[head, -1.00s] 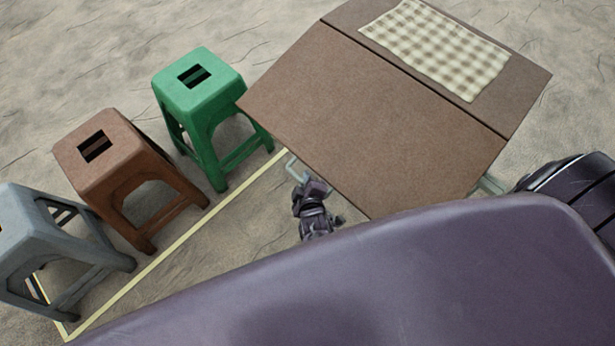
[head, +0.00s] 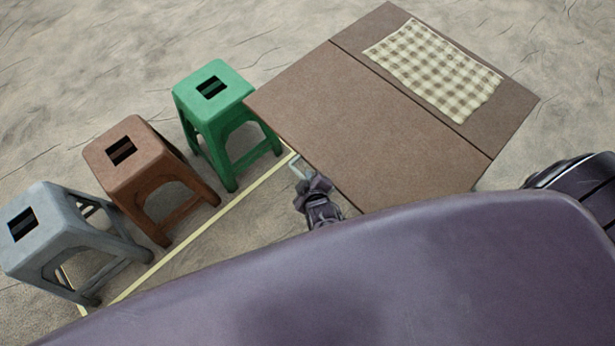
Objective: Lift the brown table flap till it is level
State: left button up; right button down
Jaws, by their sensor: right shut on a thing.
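The brown table has its flap (head: 365,130) on the near side of a thin dark seam. The flap's surface looks nearly in line with the fixed top (head: 390,25) beyond the seam; any small tilt is hard to tell from above. A pale handle (head: 297,168) shows at the flap's near left edge. My right gripper (head: 306,181) is at this handle, shut on it, just outside and below the edge. The fingertips are small and partly hidden. My left gripper is not in view.
A checked cloth (head: 435,70) lies on the fixed top. Green (head: 215,95), brown (head: 135,160) and grey (head: 45,230) stools stand in a row at left. A pale yellow line (head: 205,225) runs on the floor beside them. My purple body hides the foreground.

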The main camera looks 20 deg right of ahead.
jog(key=shift+r, duration=0.3)
jog(key=c, duration=1.7)
grip_release()
jog(key=v, duration=0.7)
jog(key=shift+s+r+p, duration=0.15)
jog(key=shift+s+p, duration=0.15)
jog(key=shift+p, duration=0.1)
